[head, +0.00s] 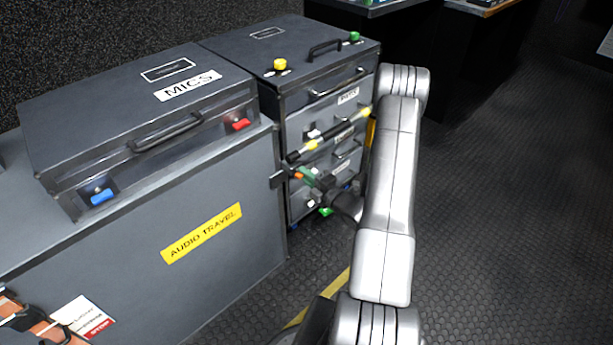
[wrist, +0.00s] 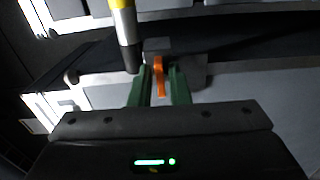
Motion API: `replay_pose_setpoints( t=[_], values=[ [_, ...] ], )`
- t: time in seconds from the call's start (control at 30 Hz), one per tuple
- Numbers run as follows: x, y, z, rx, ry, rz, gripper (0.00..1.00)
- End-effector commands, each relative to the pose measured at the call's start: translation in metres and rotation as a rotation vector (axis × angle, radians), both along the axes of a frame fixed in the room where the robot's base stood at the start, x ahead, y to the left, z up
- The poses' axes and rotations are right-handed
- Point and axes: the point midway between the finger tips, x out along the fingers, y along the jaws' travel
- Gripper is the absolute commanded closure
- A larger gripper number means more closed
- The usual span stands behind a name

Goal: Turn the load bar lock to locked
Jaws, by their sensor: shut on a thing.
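The load bar (head: 335,134), black with yellow bands, runs at a slant across the front of the drawer case. In the wrist view its near end (wrist: 127,38) hangs above left of my fingers. The load bar lock is an orange lever (wrist: 160,74) by a dark bracket (wrist: 190,70) at the cabinet's edge. In the head view only a bit of orange (head: 298,176) shows. My gripper (wrist: 160,90) has green fingertips on both sides of the lever and is shut on it. My gripper (head: 305,174) is small in the head view. The lock's markings cannot be made out.
A grey cabinet with an AUDIO TRAVEL label (head: 202,233) carries a black MICS case (head: 100,115) on the left. The drawer case (head: 300,55) with yellow and green knobs stands behind the bar. Open dark floor (head: 500,200) lies to the right.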

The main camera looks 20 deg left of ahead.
Motion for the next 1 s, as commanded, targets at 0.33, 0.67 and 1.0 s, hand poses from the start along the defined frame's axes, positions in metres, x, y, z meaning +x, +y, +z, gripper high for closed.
replay_pose_setpoints(
  t=[0.33,0.67,1.0],
  values=[
    [0.0,0.0,-0.001,-0.002,0.001,0.0,0.71],
    [-0.005,-0.016,0.0,-0.001,0.001,-0.003,0.71],
    [-0.032,-0.081,0.0,0.0,0.003,-0.006,0.71]
  ],
)
